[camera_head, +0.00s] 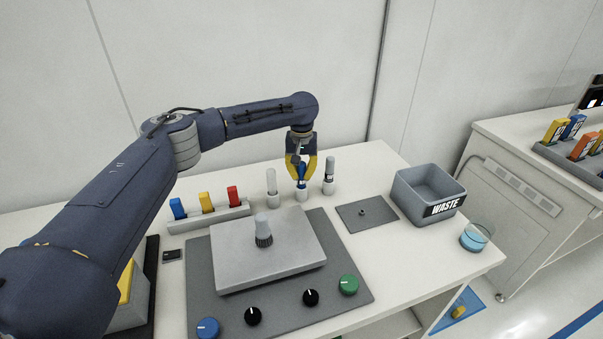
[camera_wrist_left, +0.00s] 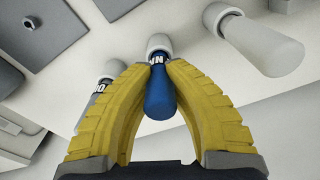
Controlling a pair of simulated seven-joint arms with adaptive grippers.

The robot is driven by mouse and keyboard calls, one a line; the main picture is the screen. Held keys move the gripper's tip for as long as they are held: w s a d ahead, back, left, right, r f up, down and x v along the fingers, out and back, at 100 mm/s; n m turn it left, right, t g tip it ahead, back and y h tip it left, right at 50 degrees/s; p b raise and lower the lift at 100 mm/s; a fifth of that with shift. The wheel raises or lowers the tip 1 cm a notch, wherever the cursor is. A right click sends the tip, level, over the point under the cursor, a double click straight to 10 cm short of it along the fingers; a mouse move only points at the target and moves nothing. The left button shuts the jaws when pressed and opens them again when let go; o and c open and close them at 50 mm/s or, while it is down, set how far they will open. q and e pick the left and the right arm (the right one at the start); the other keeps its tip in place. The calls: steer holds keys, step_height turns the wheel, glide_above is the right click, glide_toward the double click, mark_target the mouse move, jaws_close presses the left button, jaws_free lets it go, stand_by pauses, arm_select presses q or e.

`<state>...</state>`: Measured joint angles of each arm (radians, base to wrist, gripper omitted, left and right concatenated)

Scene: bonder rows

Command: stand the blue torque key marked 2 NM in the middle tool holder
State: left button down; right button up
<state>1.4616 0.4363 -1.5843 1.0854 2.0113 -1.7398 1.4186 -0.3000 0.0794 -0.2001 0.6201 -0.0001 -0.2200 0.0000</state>
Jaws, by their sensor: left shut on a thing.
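The blue torque key (camera_head: 301,183) is upright between the yellow fingers of my left gripper (camera_head: 301,172), which is shut on it. In the left wrist view the blue key (camera_wrist_left: 160,92) shows part of a white label, and the fingers of my left gripper (camera_wrist_left: 160,72) close on it from both sides. Its lower end meets the white middle tool holder (camera_head: 301,196), which also shows in the wrist view (camera_wrist_left: 159,43). I cannot tell how deep the key sits in it. My right gripper is not in view.
Grey-handled tools stand in the left holder (camera_head: 271,184) and right holder (camera_head: 329,172), close on either side. A rack (camera_head: 208,219) holds blue, yellow and red blocks. A grey plate (camera_head: 365,214), a waste bin (camera_head: 429,191) and a glass dish (camera_head: 475,237) are to the right.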

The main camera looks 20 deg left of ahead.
arm_select(q)
steer(key=c, duration=1.4)
jaws_free()
steer(key=shift+o, duration=0.2)
steer(key=shift+r, duration=0.1)
steer(key=r, duration=1.1)
steer(key=shift+s+d+r, duration=0.1)
steer(key=shift+s+r, duration=0.15)
steer(key=shift+r, duration=0.15)
